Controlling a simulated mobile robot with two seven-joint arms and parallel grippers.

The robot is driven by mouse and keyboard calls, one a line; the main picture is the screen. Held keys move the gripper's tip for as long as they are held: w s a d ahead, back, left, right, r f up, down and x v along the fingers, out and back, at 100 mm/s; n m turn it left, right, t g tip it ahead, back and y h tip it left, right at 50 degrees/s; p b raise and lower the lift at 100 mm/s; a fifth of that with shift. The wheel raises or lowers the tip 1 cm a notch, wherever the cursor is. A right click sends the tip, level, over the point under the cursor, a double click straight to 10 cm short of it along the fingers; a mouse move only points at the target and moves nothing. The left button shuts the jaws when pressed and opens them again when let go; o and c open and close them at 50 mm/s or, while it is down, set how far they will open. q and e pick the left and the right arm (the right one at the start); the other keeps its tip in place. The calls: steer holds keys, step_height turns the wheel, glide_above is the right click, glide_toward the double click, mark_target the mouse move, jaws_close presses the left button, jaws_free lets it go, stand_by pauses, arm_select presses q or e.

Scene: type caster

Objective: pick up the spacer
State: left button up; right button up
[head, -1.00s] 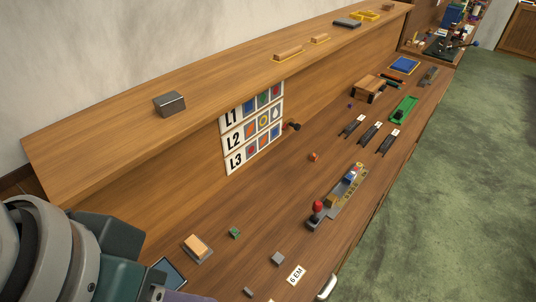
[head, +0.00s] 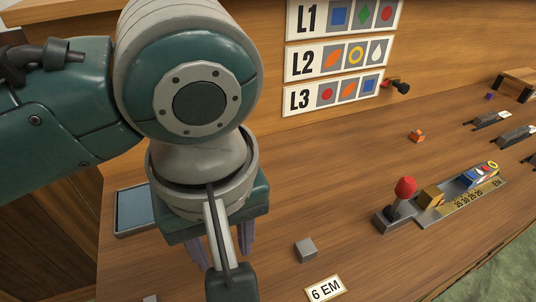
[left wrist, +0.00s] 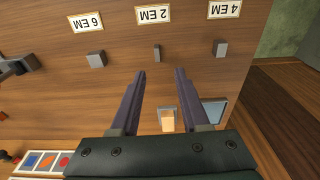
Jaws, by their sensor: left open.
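Several small grey spacer blocks lie on the wooden bench, each beside a paper label. In the left wrist view these are the 6 EM spacer (left wrist: 96,59), the 2 EM spacer (left wrist: 157,53) and the 4 EM spacer (left wrist: 221,48). The 6 EM spacer also shows in the head view (head: 306,249), right of my left gripper (head: 222,260). In the left wrist view my left gripper (left wrist: 160,73) is open and empty, its purple fingers pointing toward the 2 EM spacer. Its height above the bench is unclear. My right gripper is out of view.
A composing stick (head: 462,200) and a red-knobbed lever (head: 404,188) stand on the right. A small orange block (head: 417,135) lies behind them. A blue tray (head: 135,208) is at the left. Bench between is mostly clear. The L1 to L3 sign (head: 340,55) is behind.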

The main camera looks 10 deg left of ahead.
arm_select(q)
steer(key=f, duration=0.2)
steer(key=f+b, duration=0.1)
steer(key=f, duration=0.4)
steer(key=shift+w+d+f, duration=0.1)
steer(key=shift+w+f, duration=0.2)
jaws_close()
